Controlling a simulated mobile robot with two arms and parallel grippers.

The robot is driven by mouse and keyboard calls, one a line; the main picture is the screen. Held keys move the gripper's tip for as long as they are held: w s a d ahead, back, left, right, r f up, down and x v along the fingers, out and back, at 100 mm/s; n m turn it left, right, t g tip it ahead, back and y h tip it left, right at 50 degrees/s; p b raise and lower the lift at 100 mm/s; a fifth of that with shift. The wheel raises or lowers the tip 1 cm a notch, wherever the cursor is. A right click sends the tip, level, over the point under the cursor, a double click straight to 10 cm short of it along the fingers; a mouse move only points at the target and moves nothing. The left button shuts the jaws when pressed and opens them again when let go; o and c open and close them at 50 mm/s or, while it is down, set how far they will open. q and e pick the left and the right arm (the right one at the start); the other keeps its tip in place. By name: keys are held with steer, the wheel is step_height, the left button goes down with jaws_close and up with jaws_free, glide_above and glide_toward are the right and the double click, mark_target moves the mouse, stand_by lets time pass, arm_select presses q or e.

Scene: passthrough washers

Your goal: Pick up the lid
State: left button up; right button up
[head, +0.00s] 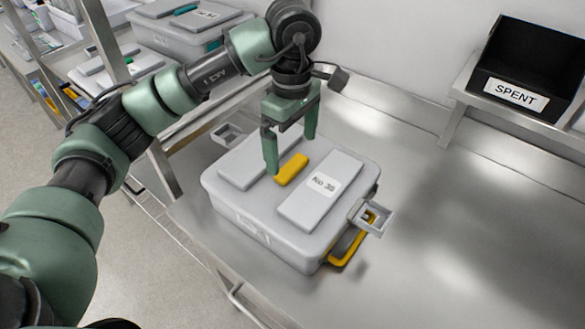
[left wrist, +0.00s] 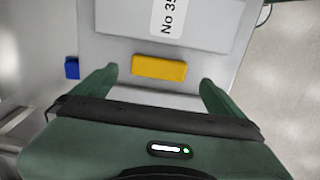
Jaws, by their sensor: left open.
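A grey lidded box (head: 245,222) stands on the steel table. Its lid (head: 262,173) is on top, with raised panels, a label reading "No 35" and a yellow handle block (head: 291,169) in the middle. My left gripper (head: 291,155) is open above the lid, its fingers pointing down around the yellow block's area. In the left wrist view the yellow block (left wrist: 159,67) lies just ahead of and between the open fingertips (left wrist: 157,80), with nothing held. Whether the fingers touch the lid is unclear. My right gripper is not in view.
An open latch (head: 372,217) and a yellow bar (head: 347,246) stick out at the box's right side; another latch (head: 229,134) is at its far left. A black "SPENT" bin (head: 528,72) sits on a wall shelf. The table's right side is clear.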

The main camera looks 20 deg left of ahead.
arm_select(q)
steer(key=shift+s+a+f+p, duration=0.1)
steer(key=shift+f+p, duration=0.25)
steer(key=shift+f, duration=0.05)
steer(key=f, duration=0.2)
steer(key=f+p, duration=0.1)
steer(key=shift+w+f, duration=0.2)
steer(key=shift+f, duration=0.45)
steer(key=shift+r, duration=0.1)
steer(key=c, duration=2)
steer(key=shift+r, duration=0.1)
steer(key=shift+w+r, duration=0.15)
steer(key=shift+r, duration=0.3)
step_height(320, 180, up, 7)
steer(key=shift+f+b, duration=0.1)
steer(key=shift+b, duration=0.7)
step_height(320, 180, up, 12)
glide_above(292, 165)
